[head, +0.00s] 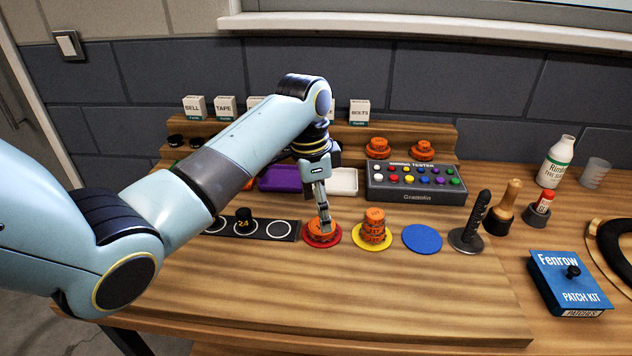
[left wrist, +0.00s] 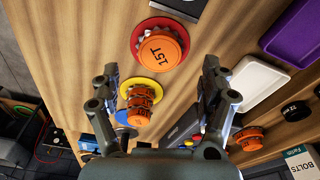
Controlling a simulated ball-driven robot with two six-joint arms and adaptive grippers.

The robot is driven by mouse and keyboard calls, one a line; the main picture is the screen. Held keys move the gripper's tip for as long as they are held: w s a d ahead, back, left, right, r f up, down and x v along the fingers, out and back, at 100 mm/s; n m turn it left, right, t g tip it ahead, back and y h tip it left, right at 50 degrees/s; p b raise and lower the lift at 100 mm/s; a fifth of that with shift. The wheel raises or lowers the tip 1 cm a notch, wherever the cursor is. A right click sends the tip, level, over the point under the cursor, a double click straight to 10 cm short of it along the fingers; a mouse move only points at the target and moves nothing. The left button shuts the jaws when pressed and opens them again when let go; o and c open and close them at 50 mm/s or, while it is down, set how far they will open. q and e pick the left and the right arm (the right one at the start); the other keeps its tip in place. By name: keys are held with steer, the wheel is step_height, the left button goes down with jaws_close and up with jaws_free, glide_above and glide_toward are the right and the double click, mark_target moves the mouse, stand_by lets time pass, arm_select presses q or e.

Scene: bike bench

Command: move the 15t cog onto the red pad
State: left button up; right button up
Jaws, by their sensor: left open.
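The orange 15t cog (head: 313,237) lies flat on the red pad (head: 307,243), and its label reads 15T in the left wrist view (left wrist: 160,55). The red pad's rim shows around it there (left wrist: 137,38). My left gripper (head: 324,222) points down over the cog. It is open and empty, with its fingers (left wrist: 160,72) apart on either side of the cog's picture. The fingers hide part of the cog in the head view, and I cannot tell whether they touch it. My right gripper is not in view.
A stack of orange cogs (head: 374,225) stands on the yellow pad (head: 358,241) just right. The blue pad (head: 422,239) is bare. A dark strip with rings (head: 264,229) lies left. The tester box (head: 416,183) and white tray (head: 344,181) stand behind. The front bench is clear.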

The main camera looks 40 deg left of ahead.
mark_target(314, 226)
arm_select(q)
step_height(314, 226, up, 8)
steer(key=shift+s+a, duration=0.3)
steer(key=shift+s, duration=0.05)
steer(key=shift+f, duration=0.1)
